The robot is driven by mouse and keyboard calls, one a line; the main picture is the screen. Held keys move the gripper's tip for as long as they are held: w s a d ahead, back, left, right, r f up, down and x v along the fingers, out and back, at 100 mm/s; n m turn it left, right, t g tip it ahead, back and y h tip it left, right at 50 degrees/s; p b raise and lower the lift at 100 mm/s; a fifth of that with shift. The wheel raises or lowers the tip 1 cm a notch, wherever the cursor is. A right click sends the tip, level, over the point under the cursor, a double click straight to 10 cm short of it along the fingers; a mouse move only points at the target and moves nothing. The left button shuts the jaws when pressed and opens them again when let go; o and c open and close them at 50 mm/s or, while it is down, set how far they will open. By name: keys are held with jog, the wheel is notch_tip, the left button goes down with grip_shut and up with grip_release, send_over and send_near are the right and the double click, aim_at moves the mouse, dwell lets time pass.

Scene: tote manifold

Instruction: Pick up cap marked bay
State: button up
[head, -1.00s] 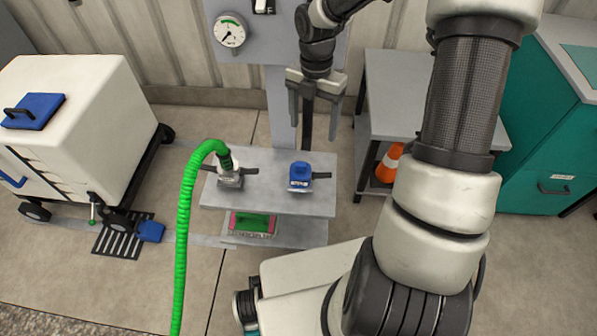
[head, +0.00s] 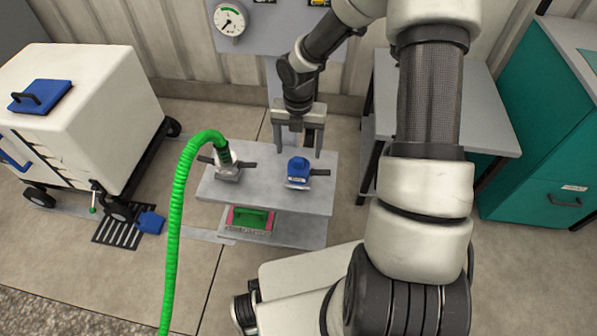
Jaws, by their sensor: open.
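A blue cap (head: 298,169) sits on a fitting on the grey metal shelf (head: 265,198), right of the green hose's coupling. A pale label shows at its front base, too small to read. My gripper (head: 299,152) is open and empty, pointing down above and behind the blue cap in the picture. Its fingers appear apart from the cap; the exact height gap cannot be told.
A green hose (head: 177,210) arches to its coupling (head: 227,168) on the shelf's left. A pink and green item (head: 250,219) lies on the lower shelf. A white wheeled tote (head: 110,85) stands left, a grey table (head: 440,105) right. A gauge (head: 229,20) is on the panel behind.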

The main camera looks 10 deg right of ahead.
aim_at(299, 159)
jog(key=shift+s+f+b, duration=0.2)
jog(key=shift+f+b, duration=1)
jog(key=shift+f, duration=1.85)
jog(key=shift+c, duration=0.3)
jog(key=c, duration=1.2)
jog(key=shift+r, duration=0.1)
notch_tip(299, 159, up, 10)
jog(key=p, duration=0.3)
jog(key=shift+p, duration=0.35)
